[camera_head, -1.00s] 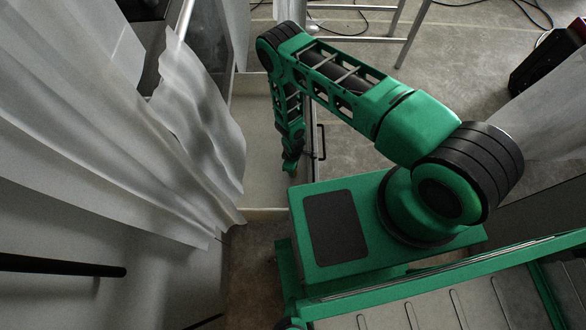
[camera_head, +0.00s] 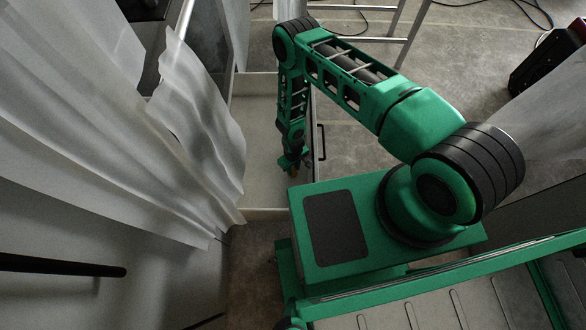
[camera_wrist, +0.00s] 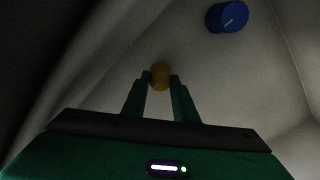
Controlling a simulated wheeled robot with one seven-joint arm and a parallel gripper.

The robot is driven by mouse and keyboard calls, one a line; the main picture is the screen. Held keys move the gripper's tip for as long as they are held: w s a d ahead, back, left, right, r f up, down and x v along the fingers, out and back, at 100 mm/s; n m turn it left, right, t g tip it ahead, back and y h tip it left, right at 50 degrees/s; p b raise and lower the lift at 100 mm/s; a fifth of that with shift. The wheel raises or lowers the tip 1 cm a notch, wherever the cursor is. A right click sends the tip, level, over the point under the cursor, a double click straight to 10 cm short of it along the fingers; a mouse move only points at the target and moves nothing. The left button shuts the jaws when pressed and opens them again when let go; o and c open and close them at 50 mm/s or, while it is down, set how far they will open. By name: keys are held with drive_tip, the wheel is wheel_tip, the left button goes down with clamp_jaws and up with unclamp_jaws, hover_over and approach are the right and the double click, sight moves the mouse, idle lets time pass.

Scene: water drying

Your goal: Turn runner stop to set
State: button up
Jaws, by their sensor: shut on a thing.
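My gripper (camera_wrist: 160,80) shows in the wrist view, with its two green fingers shut on a small yellow-orange rounded knob (camera_wrist: 160,70). A blue round knob (camera_wrist: 228,16) with a white pointer line stands apart from the fingers, at the upper right. I cannot tell from its look which of the two is the runner stop, and no set mark can be read. In the head view my gripper (camera_head: 291,165) is low inside an open pale drawer, with a trace of orange at its tip. The fingers hide part of the yellow knob.
The pale drawer (camera_head: 262,214) has walls around my gripper and a dark handle (camera_head: 322,142) on its right side. A translucent white curtain (camera_head: 195,115) hangs close on the left. A metal-legged frame (camera_head: 412,35) stands on the floor behind.

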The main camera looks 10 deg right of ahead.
sight(293, 169)
drive_tip(key=shift+w, duration=0.25)
drive_tip(key=o, duration=0.9)
drive_tip(key=shift+o, duration=0.8)
drive_tip(key=shift+s, duration=0.1)
wheel_tip(293, 169, up, 11)
